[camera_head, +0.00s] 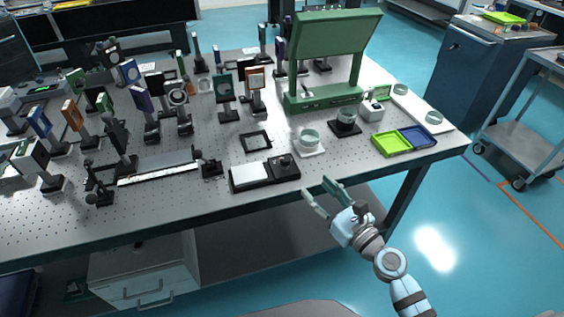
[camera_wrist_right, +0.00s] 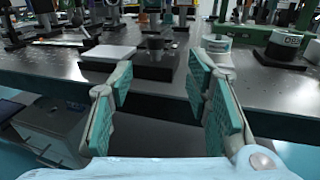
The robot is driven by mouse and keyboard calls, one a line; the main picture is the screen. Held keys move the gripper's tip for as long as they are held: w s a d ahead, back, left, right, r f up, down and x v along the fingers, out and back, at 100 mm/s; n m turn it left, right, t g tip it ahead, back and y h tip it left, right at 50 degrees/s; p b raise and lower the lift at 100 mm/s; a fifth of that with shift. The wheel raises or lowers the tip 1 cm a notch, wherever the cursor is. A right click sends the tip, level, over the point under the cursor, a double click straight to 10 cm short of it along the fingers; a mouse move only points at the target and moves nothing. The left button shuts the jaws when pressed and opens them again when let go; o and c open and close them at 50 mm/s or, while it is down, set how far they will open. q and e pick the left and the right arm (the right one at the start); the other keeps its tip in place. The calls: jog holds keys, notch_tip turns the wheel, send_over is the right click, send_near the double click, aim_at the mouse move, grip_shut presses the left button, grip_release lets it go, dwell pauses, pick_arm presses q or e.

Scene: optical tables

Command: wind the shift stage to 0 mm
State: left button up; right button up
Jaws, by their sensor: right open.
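A long low rail (camera_head: 158,168) with a pale scale strip lies near the table's front edge, with a small black block (camera_head: 210,167) at its right end. It looks like the shift stage; its reading is too small to make out. To its right sits a low black unit with a white plate (camera_head: 250,174) and a dark round knob (camera_head: 284,160); the white plate also shows in the right wrist view (camera_wrist_right: 108,53). My right gripper (camera_head: 317,189) is open and empty, just off the front edge, right of the black unit. My left gripper is out of view.
The perforated optical table (camera_head: 225,205) holds many mounted optics at the left and back. A green frame (camera_head: 325,98) stands at the back. Glass dishes on pads and a green and blue tray (camera_head: 391,144) are at the right. Floor is free in front.

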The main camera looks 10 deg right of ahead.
aim_at(289, 162)
jog(key=x, duration=0.4)
jog(key=b+x, duration=0.1)
jog(key=x, duration=0.8)
jog(key=shift+w+a, duration=0.1)
jog(key=shift+a, duration=0.35)
jog(key=shift+w+a, duration=0.1)
jog(key=shift+w, duration=0.15)
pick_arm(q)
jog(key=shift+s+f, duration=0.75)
pick_arm(e)
jog(key=shift+r, duration=0.1)
